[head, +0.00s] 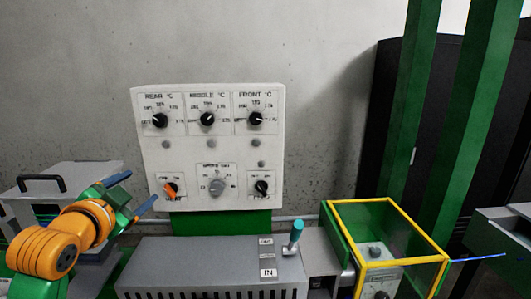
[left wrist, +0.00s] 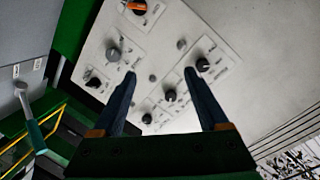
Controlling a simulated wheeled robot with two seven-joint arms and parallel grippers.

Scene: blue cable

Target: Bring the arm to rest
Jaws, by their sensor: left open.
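My left gripper (head: 143,186) is open and empty in the head view, just left of the white control panel (head: 210,140). Its blue fingers point toward the panel's lower left, near an orange knob (head: 171,190). In the left wrist view the open fingers (left wrist: 160,73) stand wide apart in front of the panel (left wrist: 205,25), with nothing between them but panel surface and a black knob (left wrist: 169,95) behind. The orange knob (left wrist: 137,6) shows at the top edge of that view. Whether the fingers touch the panel cannot be told. My right gripper is not in view.
Below the panel is a grey machine box (head: 215,268) with a teal-handled lever (head: 294,236). To its right stands a yellow-edged guard frame (head: 388,203). A blue cable (head: 480,258) sticks out right of it. Green posts (head: 480,100) rise at the right.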

